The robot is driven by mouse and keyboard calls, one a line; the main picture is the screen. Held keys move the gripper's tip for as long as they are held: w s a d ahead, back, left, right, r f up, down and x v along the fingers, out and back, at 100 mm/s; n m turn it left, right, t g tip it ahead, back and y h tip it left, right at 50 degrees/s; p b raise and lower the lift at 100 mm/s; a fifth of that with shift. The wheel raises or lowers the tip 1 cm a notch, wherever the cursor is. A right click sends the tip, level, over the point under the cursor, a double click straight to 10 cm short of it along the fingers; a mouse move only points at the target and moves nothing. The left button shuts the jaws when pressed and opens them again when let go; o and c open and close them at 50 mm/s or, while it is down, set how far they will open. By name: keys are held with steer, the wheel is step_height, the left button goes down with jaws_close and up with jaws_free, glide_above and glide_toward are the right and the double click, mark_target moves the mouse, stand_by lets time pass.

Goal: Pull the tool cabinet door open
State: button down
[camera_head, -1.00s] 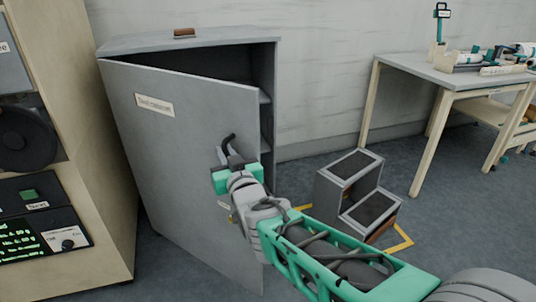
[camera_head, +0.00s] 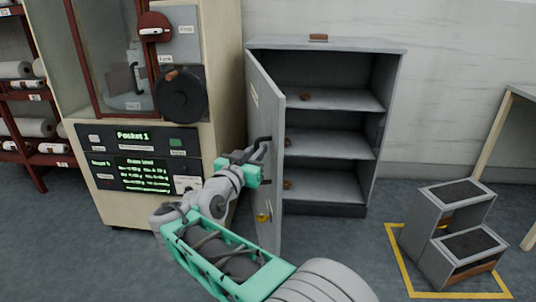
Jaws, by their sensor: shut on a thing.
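The grey tool cabinet (camera_head: 385,140) stands against the wall in the head view. Its door (camera_head: 272,205) is swung wide open on the left side, seen nearly edge-on. The dark door handle (camera_head: 262,141) is on the door's outer face. My gripper (camera_head: 248,160) is at the handle, shut on it, with the green fingers against the left side of the door. The fingertips are partly hidden. Inside, the shelves (camera_head: 340,142) show, with small brown items at their left ends.
A cream machine (camera_head: 125,212) with a lit panel stands left of the door, close to my arm. A grey step stool (camera_head: 450,232) stands on the right inside a yellow floor outline. The floor before the cabinet is clear. A brown item (camera_head: 318,37) lies on the cabinet top.

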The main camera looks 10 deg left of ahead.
steer(key=shift+s+a, duration=0.15)
steer(key=shift+a, duration=0.4)
steer(key=c, duration=1.5)
jaws_free()
steer(key=shift+o, duration=0.2)
steer(key=s+a+p, duration=0.1)
steer(key=s, duration=0.6)
steer(key=shift+s+a+p, duration=0.25)
steer(key=shift+a+p, duration=0.1)
steer(key=shift+c, duration=0.4)
